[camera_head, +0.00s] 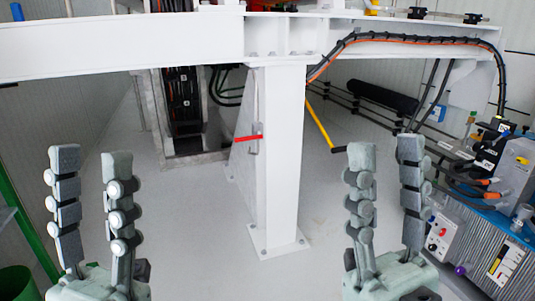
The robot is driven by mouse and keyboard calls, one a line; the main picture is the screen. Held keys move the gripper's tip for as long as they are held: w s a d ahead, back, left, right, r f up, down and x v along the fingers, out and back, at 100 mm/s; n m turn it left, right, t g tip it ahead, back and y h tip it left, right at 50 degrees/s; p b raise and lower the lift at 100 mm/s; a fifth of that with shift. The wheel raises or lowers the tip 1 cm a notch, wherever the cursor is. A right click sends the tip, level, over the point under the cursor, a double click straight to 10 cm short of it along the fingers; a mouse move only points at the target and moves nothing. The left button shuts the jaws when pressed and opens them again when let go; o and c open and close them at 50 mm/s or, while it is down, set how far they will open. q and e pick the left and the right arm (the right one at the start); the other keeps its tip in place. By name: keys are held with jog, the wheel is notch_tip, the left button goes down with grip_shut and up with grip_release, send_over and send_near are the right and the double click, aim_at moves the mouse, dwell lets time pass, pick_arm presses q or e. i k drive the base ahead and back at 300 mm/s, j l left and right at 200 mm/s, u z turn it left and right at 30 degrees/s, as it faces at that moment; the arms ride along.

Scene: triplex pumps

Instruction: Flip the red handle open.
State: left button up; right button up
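The red handle (247,138) is a short red bar on the left side of the white support post (284,165). It points out to the left, nearly level, and joins a small grey bracket (257,140) on the post. My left gripper (90,165) is open and empty at the lower left, well apart from the handle. My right gripper (386,160) is open and empty at the lower right, to the right of the post. Neither gripper touches anything.
A white beam (120,47) crosses the top. A yellow bar (319,124) with a black end slants right of the post. A grey control box (441,234) and cabled machinery (484,165) stand at the right. A green rail (28,230) is at the left. The floor between is clear.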

aim_at(249, 138)
jog(key=i+j, duration=0.15)
jog(key=i, duration=0.3)
jog(key=i+j+z, duration=0.1)
jog(key=i, duration=0.35)
